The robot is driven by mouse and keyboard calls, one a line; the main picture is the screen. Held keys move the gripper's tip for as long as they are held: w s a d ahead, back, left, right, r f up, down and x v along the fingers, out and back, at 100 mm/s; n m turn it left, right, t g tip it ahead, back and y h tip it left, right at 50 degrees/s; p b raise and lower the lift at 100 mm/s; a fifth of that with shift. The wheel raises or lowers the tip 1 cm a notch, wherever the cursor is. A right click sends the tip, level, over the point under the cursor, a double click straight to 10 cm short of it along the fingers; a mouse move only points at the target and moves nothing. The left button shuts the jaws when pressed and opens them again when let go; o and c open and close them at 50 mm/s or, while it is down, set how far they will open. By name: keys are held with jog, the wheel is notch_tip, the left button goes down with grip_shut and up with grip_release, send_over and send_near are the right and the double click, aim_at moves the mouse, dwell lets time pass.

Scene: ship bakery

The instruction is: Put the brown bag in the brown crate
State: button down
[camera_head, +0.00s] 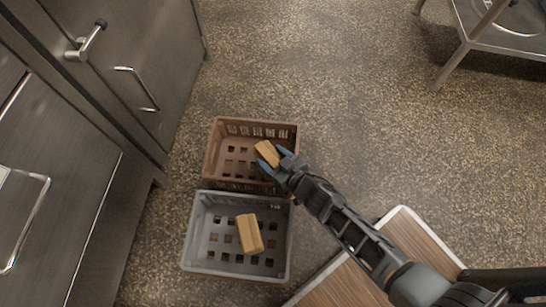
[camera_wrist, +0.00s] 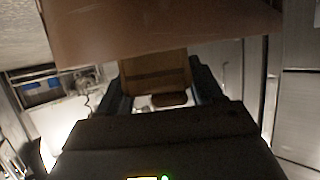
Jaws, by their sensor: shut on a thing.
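A small brown bag (camera_head: 266,152) is between the fingers of my gripper (camera_head: 272,157), which is shut on it. In the head view the bag overlaps the right part of the brown crate (camera_head: 210,155); I cannot tell whether it touches the crate floor. In the wrist view the bag (camera_wrist: 155,72) shows between the dark fingers of my gripper (camera_wrist: 160,80). A wide brown surface (camera_wrist: 170,28), possibly the crate wall, crosses the top of that view.
A grey crate (camera_head: 187,240) stands directly in front of the brown crate and holds a similar brown bag (camera_head: 249,233). Steel cabinets (camera_head: 130,60) with handles line the left. A metal stand (camera_head: 490,35) is at the upper right. The speckled floor (camera_head: 350,100) between is clear.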

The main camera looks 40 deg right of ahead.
jog(key=shift+c, duration=0.8)
grip_release()
jog(key=shift+r, duration=0.15)
jog(key=p+v, duration=0.5)
jog(key=v, duration=0.7)
jog(key=s+r, duration=0.6)
jog(key=r, duration=0.5)
jog(key=s+r, duration=0.6)
jog(key=r, duration=0.6)
jog(key=s+r+t, duration=0.1)
jog(key=s+r, duration=0.5)
jog(key=r, duration=0.6)
jog(key=shift+a, duration=0.4)
